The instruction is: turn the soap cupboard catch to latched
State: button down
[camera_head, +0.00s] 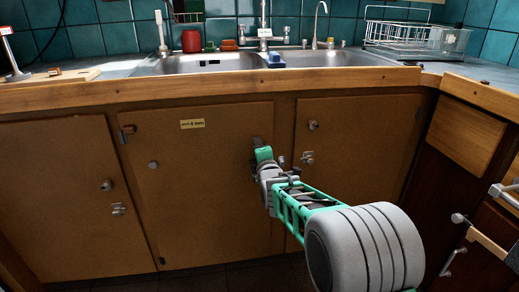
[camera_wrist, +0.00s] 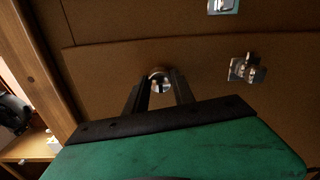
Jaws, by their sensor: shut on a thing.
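The labelled cupboard door (camera_head: 205,190) is brown and looks closed, with a small yellow label (camera_head: 192,124) whose words I cannot read surely. My gripper (camera_head: 256,142) is at this door's upper right edge in the head view. In the wrist view my gripper's dark fingers (camera_wrist: 160,88) stand on both sides of a round metal knob (camera_wrist: 161,78) and are shut on it. A metal catch (camera_wrist: 243,70) sits apart to the right of the fingers in that view. I cannot tell whether it is turned to latched. My gripper and arm hide this part of the door in the head view.
The right door has a knob (camera_head: 313,125) and a metal catch (camera_head: 307,157). The left door has a similar catch (camera_head: 118,209). The wooden counter edge (camera_head: 215,87) overhangs the doors, with a sink (camera_head: 205,63) above. Drawers (camera_head: 466,140) stand at the right.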

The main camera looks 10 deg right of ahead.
jog(key=c, duration=1.1)
grip_release()
jog(key=shift+o, duration=0.2)
jog(key=s+p, duration=0.2)
jog(key=s, duration=0.5)
jog(key=shift+s, duration=0.4)
jog(key=shift+r+p, duration=0.25)
jog(key=shift+p, duration=0.05)
